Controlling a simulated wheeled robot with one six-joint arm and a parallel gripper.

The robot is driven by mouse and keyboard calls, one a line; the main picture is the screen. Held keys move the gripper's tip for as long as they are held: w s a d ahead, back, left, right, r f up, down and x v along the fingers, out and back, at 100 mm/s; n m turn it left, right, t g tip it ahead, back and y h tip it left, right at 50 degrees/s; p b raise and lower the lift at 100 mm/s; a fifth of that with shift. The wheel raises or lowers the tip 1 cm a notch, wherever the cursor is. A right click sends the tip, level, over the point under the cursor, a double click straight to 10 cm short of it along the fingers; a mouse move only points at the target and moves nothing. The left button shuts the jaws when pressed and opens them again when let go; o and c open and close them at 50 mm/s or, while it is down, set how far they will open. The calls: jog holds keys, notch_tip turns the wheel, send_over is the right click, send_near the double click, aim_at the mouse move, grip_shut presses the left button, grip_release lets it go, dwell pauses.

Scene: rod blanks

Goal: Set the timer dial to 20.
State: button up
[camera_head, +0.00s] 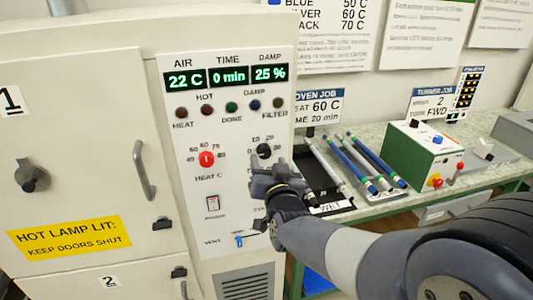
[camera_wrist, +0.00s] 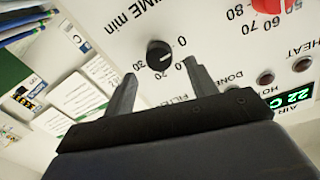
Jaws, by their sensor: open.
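The black timer dial (camera_head: 264,150) sits on the white oven panel (camera_head: 222,185), right of the red heat dial (camera_head: 206,159). The TIME display (camera_head: 229,77) reads 0 min. In the wrist view the timer dial (camera_wrist: 160,55) is upside down, with numbers around it and a small pale mark on its face. I cannot read its exact setting from that mark. My gripper (camera_head: 270,168) is just below and in front of the dial. In the wrist view its fingers (camera_wrist: 160,80) are spread, one to each side of the dial, and they appear apart from it.
A vertical oven door handle (camera_head: 145,170) stands out at left. Below the dials are a switch (camera_head: 212,205) and a blue vent slider (camera_head: 239,240). At right, a bench (camera_head: 385,200) holds several rods and a green and white box (camera_head: 418,150).

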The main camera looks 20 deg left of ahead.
aim_at(265, 153)
jog(key=shift+p+x, duration=0.3)
jog(key=shift+x, duration=1.45)
jog(key=c, duration=1)
jog(key=shift+o, duration=0.2)
